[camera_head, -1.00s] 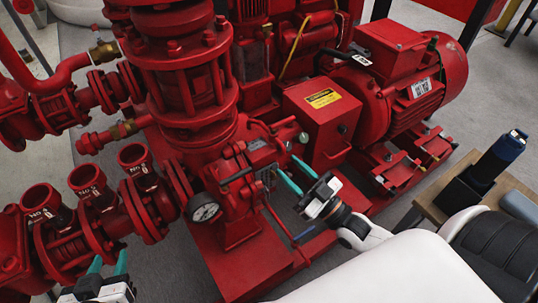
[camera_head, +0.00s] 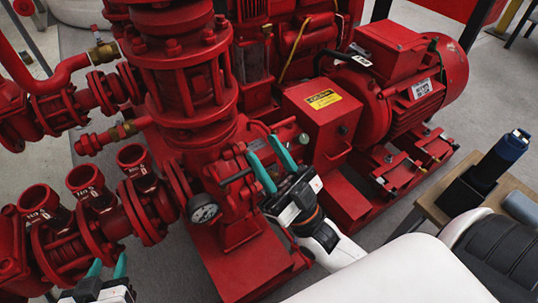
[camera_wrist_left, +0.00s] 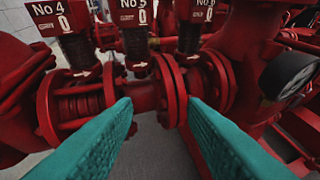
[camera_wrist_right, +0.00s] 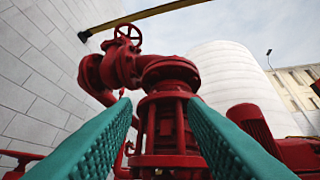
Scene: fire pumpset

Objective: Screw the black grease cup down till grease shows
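I cannot clearly make out the black grease cup. A small dark round piece (camera_head: 303,138) sits on the red pump housing, just right of my right gripper's fingertips in the head view, but I cannot tell whether it is the cup. My right gripper (camera_head: 263,150) is open and empty, its teal fingers pointing up in front of the housing. The right wrist view looks upward past the open fingers (camera_wrist_right: 160,105) at red pipework. My left gripper (camera_head: 108,263) is open and empty at the lower left, near the numbered red pipes. The left wrist view shows a flanged pipe (camera_wrist_left: 145,95) beyond its fingers.
A pressure gauge (camera_head: 204,212) is on the pump, left of my right gripper. A red box with a yellow label (camera_head: 323,98) and a red motor (camera_head: 415,85) stand to the right. A small wooden table (camera_head: 428,207) holds a blue-and-black tool (camera_head: 500,157).

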